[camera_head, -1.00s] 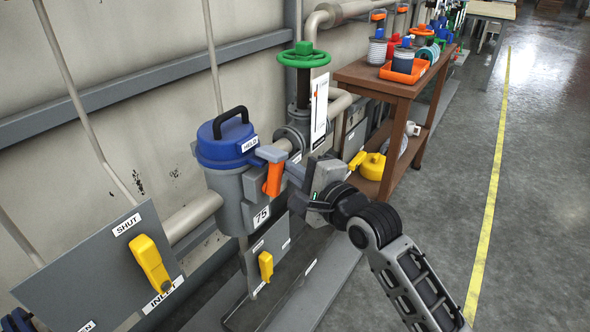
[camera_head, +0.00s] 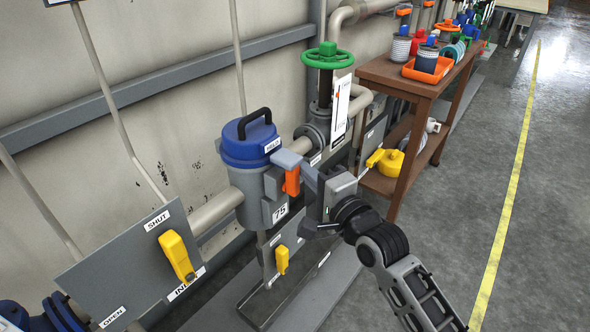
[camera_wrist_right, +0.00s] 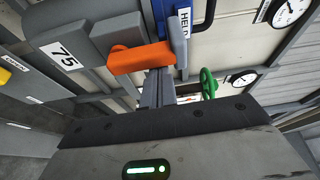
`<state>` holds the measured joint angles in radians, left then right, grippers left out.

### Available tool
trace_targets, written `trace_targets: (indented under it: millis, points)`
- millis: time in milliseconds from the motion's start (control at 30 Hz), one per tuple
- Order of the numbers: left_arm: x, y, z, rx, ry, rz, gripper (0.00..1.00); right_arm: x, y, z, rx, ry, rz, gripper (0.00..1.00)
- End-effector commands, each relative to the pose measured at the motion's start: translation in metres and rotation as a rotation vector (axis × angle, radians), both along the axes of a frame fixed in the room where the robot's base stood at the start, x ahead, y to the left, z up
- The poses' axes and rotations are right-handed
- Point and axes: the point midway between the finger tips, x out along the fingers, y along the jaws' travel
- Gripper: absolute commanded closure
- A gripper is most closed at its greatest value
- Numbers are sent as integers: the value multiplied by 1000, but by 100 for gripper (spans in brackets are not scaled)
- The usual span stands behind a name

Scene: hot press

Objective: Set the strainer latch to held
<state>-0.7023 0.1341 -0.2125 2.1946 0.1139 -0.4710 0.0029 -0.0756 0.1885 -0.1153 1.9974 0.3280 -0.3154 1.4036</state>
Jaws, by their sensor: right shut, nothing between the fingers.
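The strainer (camera_head: 247,178) is a grey body with a blue lid (camera_head: 250,143) and black handle, by the wall. Its orange latch lever (camera_head: 292,182) hangs down below a light grey block beside the HELD label (camera_head: 272,146). In the right wrist view the orange lever (camera_wrist_right: 140,57) lies across the fingers, with the HELD label (camera_wrist_right: 184,20) beyond it. My right gripper (camera_head: 309,176) is shut and empty, close beside the lever on its right. The lever partly hides the fingertips (camera_wrist_right: 158,85), so contact cannot be told. My left gripper is not in view.
A sloping panel (camera_head: 130,262) with a yellow handle (camera_head: 176,256) stands left. A smaller yellow handle (camera_head: 282,260) is below the strainer. A green handwheel (camera_head: 328,57) and brown shelf table (camera_head: 395,80) stand behind. Open floor (camera_head: 480,150) lies right.

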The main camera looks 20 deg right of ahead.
Motion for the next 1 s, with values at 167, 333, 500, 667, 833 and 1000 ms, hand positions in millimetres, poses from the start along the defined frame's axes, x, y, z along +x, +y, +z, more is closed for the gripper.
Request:
trace_targets:
  millis: [167, 333, 500, 667, 833, 1000]
  points:
    - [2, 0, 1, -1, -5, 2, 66, -3, 8, 0, 12, 1, 16, 100]
    - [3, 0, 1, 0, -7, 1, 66, -4, 8, 0, 13, 3, 18, 100]
    - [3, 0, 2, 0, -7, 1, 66, -22, 3, -2, 13, 6, 16, 100]
    - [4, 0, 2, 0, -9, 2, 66, -57, -8, -3, 8, 9, 13, 100]
    - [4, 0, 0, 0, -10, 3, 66, -96, -20, -4, 6, 7, 8, 100]
    - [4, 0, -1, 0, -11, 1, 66, -128, -30, -4, 5, 6, 5, 100]
